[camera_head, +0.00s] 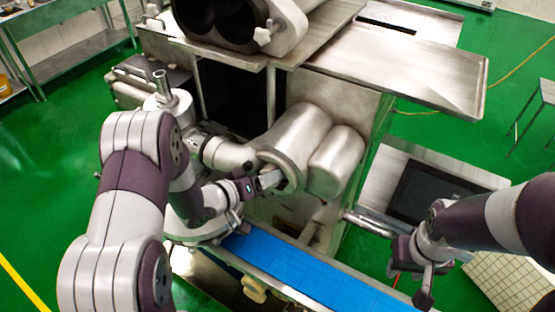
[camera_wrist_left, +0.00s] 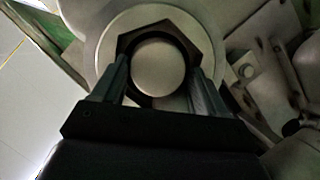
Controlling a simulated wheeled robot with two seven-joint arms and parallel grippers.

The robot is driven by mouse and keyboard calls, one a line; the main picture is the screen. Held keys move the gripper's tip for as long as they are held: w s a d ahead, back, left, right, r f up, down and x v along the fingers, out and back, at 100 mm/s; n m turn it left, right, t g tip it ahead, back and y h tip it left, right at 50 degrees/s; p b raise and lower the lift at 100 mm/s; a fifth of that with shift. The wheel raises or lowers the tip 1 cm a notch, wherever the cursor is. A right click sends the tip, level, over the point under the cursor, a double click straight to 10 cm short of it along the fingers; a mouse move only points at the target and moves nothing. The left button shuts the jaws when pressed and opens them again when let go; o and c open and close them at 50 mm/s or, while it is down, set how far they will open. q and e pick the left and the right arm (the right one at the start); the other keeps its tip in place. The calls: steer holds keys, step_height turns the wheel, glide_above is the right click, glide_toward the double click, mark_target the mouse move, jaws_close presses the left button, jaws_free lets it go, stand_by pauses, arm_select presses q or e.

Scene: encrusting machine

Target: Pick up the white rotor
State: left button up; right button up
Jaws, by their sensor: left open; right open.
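A pale round end face (camera_wrist_left: 158,68), which looks like the white rotor, sits inside a dark hexagonal ring in the left wrist view. My left gripper (camera_wrist_left: 158,75) is open, with one finger on either side of this face; I cannot tell whether they touch it. In the head view my left gripper (camera_head: 271,179) is at the open end of a metal cylinder (camera_head: 297,135) on the machine, and the rotor is hidden there. My right gripper (camera_head: 424,287) is open and empty at the lower right, away from the machine's cylinders.
A blue conveyor belt (camera_head: 300,270) runs below the cylinders. A second metal cylinder (camera_head: 337,160) stands close to the right. A dark screen panel (camera_head: 428,192) is at the right. A flat metal tray (camera_head: 410,75) juts out above. Green floor is open at the left.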

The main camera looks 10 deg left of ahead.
arm_select(q)
steer(key=shift+s+d+r, duration=0.1)
steer(key=shift+s+d, duration=0.1)
steer(key=shift+d, duration=0.1)
steer(key=c, duration=0.4)
steer(key=shift+w+a, duration=0.15)
steer(key=c, duration=0.7)
